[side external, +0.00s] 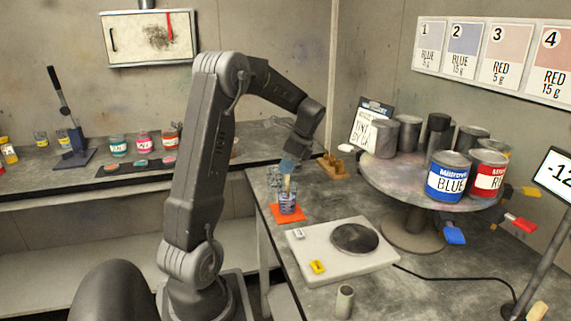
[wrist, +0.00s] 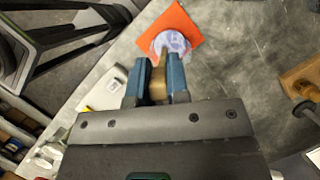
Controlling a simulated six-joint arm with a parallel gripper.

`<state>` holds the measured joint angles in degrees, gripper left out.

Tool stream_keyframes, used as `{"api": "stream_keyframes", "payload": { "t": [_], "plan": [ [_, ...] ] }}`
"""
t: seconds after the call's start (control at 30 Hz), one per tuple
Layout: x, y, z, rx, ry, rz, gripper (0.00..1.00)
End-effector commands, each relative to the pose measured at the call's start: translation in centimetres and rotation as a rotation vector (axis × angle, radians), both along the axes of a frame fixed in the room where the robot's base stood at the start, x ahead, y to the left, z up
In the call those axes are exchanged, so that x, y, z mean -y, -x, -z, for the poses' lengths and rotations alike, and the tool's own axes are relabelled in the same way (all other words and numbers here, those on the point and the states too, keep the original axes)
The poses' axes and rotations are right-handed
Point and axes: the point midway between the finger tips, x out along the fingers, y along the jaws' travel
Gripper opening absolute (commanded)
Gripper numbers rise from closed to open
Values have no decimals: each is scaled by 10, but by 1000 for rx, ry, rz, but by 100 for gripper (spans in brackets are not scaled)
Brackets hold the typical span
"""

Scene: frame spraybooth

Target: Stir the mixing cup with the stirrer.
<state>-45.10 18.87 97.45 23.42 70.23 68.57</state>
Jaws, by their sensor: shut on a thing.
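The mixing cup (side external: 288,203) is a small clear cup with blue and whitish contents, standing on an orange square mat (side external: 276,214) on the bench. In the wrist view the cup (wrist: 172,44) shows just beyond my fingers on the orange mat (wrist: 186,17). My gripper (side external: 287,170) points down above the cup, shut on the wooden stirrer (side external: 287,185). The stirrer (wrist: 158,86) shows between the blue fingers in the wrist view. Its lower end reaches down to the cup; whether it touches the contents is hidden.
A white scale (side external: 310,248) with a round dark plate sits right of the cup. A turntable (side external: 377,176) with several paint cans stands behind it. Clear cups (side external: 273,176) stand just behind the mixing cup. A wooden holder (side external: 334,167) is at the back.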

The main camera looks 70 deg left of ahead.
Motion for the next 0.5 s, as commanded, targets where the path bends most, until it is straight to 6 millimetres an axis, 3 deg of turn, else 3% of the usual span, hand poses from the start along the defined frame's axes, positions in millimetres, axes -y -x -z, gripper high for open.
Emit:
{"api": "stream_keyframes", "payload": {
  "t": [0.5],
  "plan": [
    [0, -1, -30, 1, -1, -1, 0]
  ]
}}
